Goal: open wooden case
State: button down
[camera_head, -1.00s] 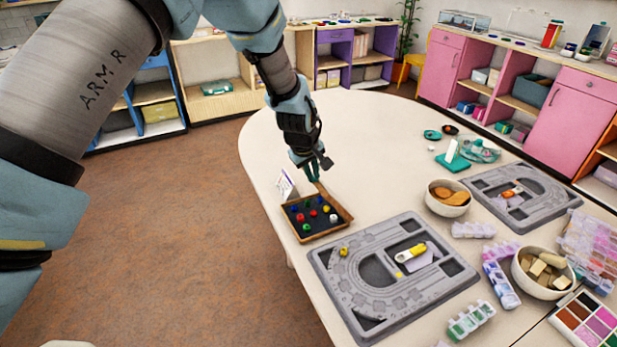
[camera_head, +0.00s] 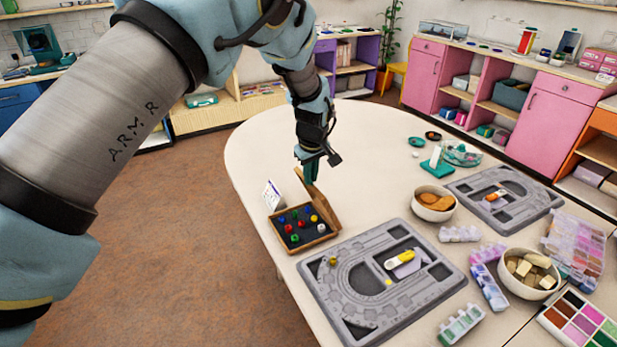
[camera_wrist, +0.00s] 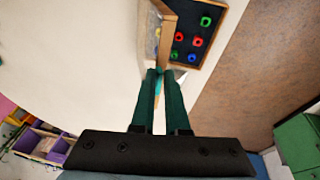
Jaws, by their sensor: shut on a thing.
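The wooden case (camera_head: 300,247) sits near the left edge of the table, with several coloured beads on its dark inside. Its lid (camera_head: 325,211) is raised and stands tilted at the case's far right side. My gripper (camera_head: 309,174) points down over the lid's upper corner. In the wrist view the fingertips (camera_wrist: 160,72) are close together on the end of the lid (camera_wrist: 168,40), and the open case (camera_wrist: 218,32) with beads lies beyond to the right. The exact contact is partly hidden by the fingers.
A small white card (camera_head: 271,196) stands behind the case. A grey bead board (camera_head: 440,293) lies to the case's right, near it. A white bowl (camera_head: 434,214) and a second board (camera_head: 540,205) are farther right. The table behind my gripper is clear.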

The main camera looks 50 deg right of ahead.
jog(key=shift+f, duration=0.1)
jog(key=shift+s+d+r+t+y, duration=0.15)
jog(key=shift+s+d+y, duration=0.15)
jog(key=shift+d, duration=0.25)
jog(key=shift+s+d+r+t+y, duration=0.15)
jog(key=shift+d+y, duration=0.2)
jog(key=shift+d, duration=0.25)
jog(key=shift+s+d+r+t+y, duration=0.1)
jog(key=shift+s+d+y, duration=0.2)
jog(key=shift+d, duration=0.25)
jog(key=d+y+b, duration=0.1)
jog(key=s+d+y+b, duration=0.1)
jog(key=d, duration=0.1)
jog(key=shift+s+d+m+t, duration=0.1)
jog(key=shift+d+m+t, duration=0.2)
jog(key=shift+t, duration=0.1)
jog(key=shift+d+y, duration=0.1)
jog(key=shift+y, duration=0.15)
